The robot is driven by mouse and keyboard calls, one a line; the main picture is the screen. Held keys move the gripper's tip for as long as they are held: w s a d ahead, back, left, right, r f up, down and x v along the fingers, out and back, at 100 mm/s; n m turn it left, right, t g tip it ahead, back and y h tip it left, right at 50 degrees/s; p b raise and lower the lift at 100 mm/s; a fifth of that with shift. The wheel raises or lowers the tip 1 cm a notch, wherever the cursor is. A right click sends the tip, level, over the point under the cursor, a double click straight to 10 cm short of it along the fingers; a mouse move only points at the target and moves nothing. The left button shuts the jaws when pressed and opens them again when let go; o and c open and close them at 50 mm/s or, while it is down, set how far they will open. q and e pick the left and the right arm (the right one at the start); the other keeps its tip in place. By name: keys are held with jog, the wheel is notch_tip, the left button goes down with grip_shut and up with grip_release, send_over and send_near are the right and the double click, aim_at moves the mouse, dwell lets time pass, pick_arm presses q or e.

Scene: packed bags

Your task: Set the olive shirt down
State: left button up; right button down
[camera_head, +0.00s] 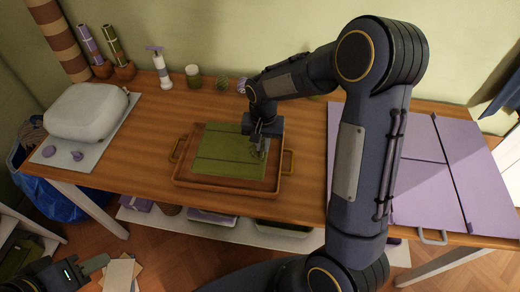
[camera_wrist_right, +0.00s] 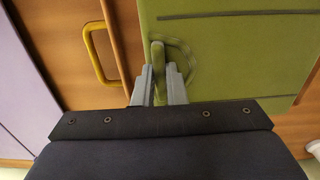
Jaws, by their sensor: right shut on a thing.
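The olive shirt (camera_head: 228,150) lies folded and flat over the wooden tray (camera_head: 225,190) in the head view. My right gripper (camera_head: 260,148) is over its right side. In the right wrist view the shirt (camera_wrist_right: 240,55) fills the upper right, and my right gripper (camera_wrist_right: 159,88) is shut on a small raised fold at its edge. The rest of the shirt looks flat; whether it all touches the tray is hard to tell. My left gripper (camera_head: 92,267) is low at the bottom left, far from the shirt; its jaw opening is unclear.
Yellow handles (camera_wrist_right: 98,52) stand at the tray's ends. A lilac folding board (camera_head: 455,160) lies to the right, partly behind my right arm. A grey-white case (camera_head: 87,112) sits at the left on a pale mat. Bottles and jars line the back.

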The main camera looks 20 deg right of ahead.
jog(key=shift+w+a+f, duration=0.1)
jog(key=shift+a+f, duration=0.15)
jog(key=shift+w+a+f, duration=0.1)
jog(key=shift+f, duration=1.55)
jog(key=shift+f, duration=0.1)
jog(key=c, duration=1.5)
grip_release()
